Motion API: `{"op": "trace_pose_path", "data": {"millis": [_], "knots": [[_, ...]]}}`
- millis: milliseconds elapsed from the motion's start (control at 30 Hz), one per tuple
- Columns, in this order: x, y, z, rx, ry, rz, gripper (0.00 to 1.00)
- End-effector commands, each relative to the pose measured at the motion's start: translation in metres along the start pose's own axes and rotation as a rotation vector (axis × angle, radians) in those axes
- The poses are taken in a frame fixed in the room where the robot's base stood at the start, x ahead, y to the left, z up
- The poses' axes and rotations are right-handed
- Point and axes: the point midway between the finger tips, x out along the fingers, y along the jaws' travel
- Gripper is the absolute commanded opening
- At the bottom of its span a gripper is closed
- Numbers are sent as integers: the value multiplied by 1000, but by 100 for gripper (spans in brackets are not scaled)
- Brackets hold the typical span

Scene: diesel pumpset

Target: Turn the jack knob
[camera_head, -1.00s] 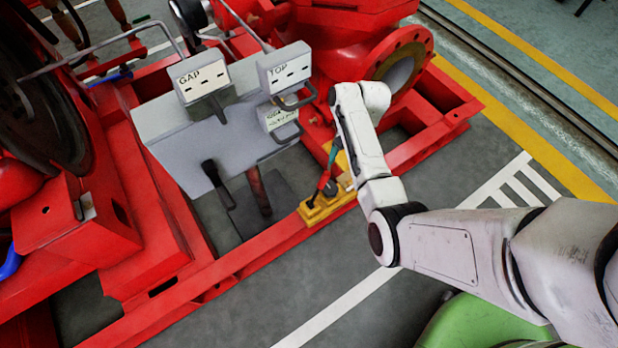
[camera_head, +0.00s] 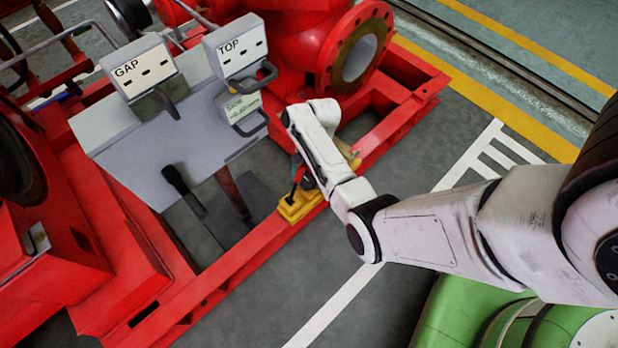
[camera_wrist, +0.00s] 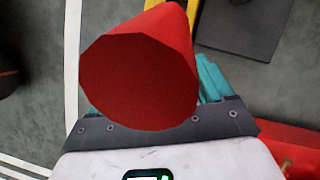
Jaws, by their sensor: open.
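A yellow jack (camera_head: 299,208) sits at the red frame's near rail, with small dark and red parts above it. My arm hides part of it. In the wrist view, a large red tapered knob (camera_wrist: 140,82) shows its flat, many-sided end close to the camera. It appears to be the jack knob. My gripper (camera_head: 299,171) is low over the jack, mostly hidden by my arm. It is open. A teal finger shows in the wrist view (camera_wrist: 211,80), partly behind the red knob. I cannot tell whether the fingers touch the knob.
The red pumpset frame (camera_head: 225,272) runs along the near side. A red flanged pipe (camera_head: 357,50) is behind.

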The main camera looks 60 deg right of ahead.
Motion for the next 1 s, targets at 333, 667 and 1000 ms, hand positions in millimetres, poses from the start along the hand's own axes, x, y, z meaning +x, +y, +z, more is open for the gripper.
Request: {"op": "trace_pose_path", "data": {"millis": [333, 667, 1000], "knots": [[1, 0, 0, 0, 0, 0, 74], [1, 0, 0, 0, 0, 0, 43], [0, 1, 0, 9, -1, -2, 27]]}}
